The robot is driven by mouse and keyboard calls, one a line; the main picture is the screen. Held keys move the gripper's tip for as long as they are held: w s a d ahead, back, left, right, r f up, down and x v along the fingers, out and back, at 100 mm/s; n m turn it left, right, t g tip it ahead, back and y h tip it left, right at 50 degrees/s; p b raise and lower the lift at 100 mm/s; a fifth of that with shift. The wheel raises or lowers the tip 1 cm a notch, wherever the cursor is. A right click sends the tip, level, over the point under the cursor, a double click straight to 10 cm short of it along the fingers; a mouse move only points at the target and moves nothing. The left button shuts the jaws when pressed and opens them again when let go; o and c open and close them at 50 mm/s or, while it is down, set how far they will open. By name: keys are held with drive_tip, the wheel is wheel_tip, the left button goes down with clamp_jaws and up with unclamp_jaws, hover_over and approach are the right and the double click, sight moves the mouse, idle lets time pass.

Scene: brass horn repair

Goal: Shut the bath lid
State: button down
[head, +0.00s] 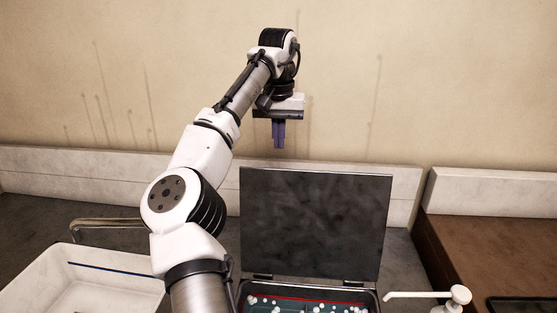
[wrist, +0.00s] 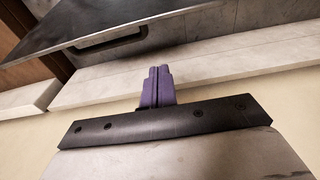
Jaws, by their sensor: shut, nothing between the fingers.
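The bath lid (head: 315,222) is a dark flat panel that stands upright, open, on hinges at the back of the bath. The bath (head: 372,300) shows only in part at the bottom of the head view, with white balls or foam on bluish liquid inside. My gripper (head: 279,146) is above the lid's top edge and towards its left, apart from it. Its purple fingers are shut and empty, pointing down. In the wrist view the fingers (wrist: 157,72) are together, and the lid (wrist: 120,22) shows beyond them with a dark handle (wrist: 108,45) on its face.
A white basin (head: 110,290) with a metal tap (head: 105,223) is at the left. A brown worktop (head: 490,255) is at the far right. A pale ledge (head: 90,180) runs along the wall behind.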

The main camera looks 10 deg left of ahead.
drive_tip(key=shift+s+f+p, duration=0.6)
drive_tip(key=shift+s+f, duration=0.25)
drive_tip(key=shift+f, duration=0.15)
drive_tip(key=shift+s+f+p, duration=0.55)
drive_tip(key=shift+s+f, duration=0.25)
drive_tip(key=shift+f, duration=0.2)
